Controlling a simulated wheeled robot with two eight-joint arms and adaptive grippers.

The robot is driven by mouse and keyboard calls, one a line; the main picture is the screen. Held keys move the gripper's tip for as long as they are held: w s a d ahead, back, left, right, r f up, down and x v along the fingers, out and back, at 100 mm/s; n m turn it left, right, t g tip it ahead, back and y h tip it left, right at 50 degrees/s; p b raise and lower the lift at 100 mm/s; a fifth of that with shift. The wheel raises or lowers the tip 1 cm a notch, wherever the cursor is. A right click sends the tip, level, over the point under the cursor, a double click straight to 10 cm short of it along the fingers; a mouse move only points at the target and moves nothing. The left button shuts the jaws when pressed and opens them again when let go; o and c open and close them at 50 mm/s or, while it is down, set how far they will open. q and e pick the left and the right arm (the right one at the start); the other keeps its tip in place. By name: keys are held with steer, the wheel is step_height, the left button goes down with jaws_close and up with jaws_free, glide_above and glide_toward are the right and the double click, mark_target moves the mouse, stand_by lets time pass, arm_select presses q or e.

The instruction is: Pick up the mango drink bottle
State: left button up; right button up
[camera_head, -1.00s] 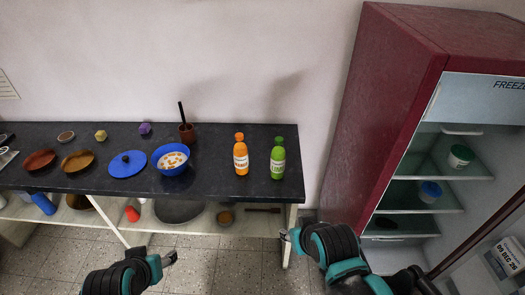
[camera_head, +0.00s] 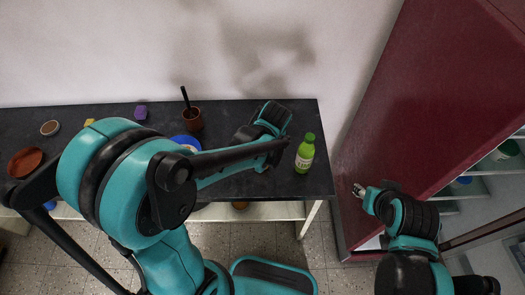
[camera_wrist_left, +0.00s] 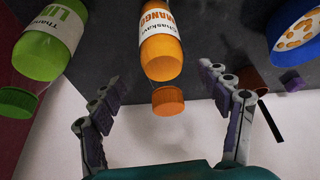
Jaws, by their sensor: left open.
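The mango drink bottle (camera_wrist_left: 160,50), orange with a white label and orange cap, shows in the left wrist view. It stands on the dark counter. My left gripper (camera_wrist_left: 158,78) is open, its two fingers spread on either side of the bottle's cap end with visible gaps. In the head view my left arm hides the bottle almost wholly, and its fingertips are not clear. My right gripper (camera_head: 359,190) is low at the right, off the counter's end and away from the bottle; its jaw opening is too small to tell.
A green lime bottle (camera_head: 305,153) stands close beside the mango bottle and also shows in the wrist view (camera_wrist_left: 45,48). A blue bowl (camera_wrist_left: 295,28) and a brown cup (camera_head: 193,118) with a dark stick are near. A red freezer (camera_head: 430,100) stands right of the counter (camera_head: 312,112).

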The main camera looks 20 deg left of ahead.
arm_select(q)
steer(key=s+b+x, duration=0.1)
steer(key=b+x, duration=0.1)
steer(key=x, duration=0.4)
steer(key=shift+f, duration=0.2)
steer(key=shift+c, duration=1.1)
steer(key=c, duration=1.5)
